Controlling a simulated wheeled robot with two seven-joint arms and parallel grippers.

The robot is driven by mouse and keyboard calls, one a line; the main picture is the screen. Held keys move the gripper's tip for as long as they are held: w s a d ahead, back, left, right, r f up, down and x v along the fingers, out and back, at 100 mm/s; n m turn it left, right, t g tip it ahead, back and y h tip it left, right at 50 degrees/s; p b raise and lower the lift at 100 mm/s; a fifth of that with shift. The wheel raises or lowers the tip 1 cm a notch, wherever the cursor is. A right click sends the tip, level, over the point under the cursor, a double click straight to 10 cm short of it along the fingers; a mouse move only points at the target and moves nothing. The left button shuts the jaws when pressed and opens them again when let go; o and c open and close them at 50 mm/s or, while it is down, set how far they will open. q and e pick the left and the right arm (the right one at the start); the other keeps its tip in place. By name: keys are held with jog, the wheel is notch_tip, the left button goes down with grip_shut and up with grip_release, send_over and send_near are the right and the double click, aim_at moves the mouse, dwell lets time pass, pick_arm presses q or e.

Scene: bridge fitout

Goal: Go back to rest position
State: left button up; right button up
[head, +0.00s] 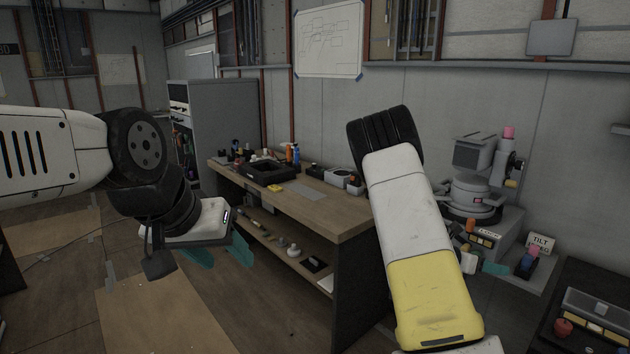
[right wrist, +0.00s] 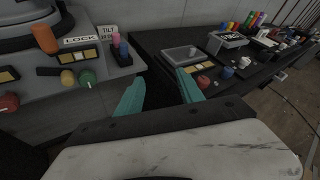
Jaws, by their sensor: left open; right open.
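My left gripper (head: 220,253) hangs at the left of the head view, in front of the wooden workbench. Its teal fingers are apart and nothing is between them. My right arm, white with a yellow section, rises in the middle of the head view and hides part of the bench and the machine. My right gripper (right wrist: 161,92) shows in the right wrist view with its teal fingers spread and empty. It is over the gap between the machine's base and a dark table.
The wooden workbench (head: 345,215) carries a black tray (head: 268,172) and small items. At right stand a grey machine (head: 472,190), a TILT sign (head: 541,243) and a dark table (right wrist: 150,40) with bins and coloured objects. Bare floor (head: 60,310) lies at left.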

jog(key=s+a+r+m+t+y, duration=0.1)
jog(key=s+a+r+m+y, duration=0.4)
jog(key=a, duration=0.6)
jog(key=s+a+r+m+t+y, duration=0.2)
jog(key=s+a+r+m+y, duration=0.4)
jog(key=s+a+r+m, duration=0.2)
jog(key=s+a+r+m+t+y, duration=0.1)
jog(key=s+a+r+m+y, duration=0.4)
jog(key=a, duration=0.8)
jog(key=s+r+m, duration=0.2)
jog(key=s+m, duration=0.2)
jog(key=shift+s+a+r+m+t+y, duration=0.3)
jog(key=shift+s+a+m, duration=0.05)
jog(key=shift+m, duration=0.05)
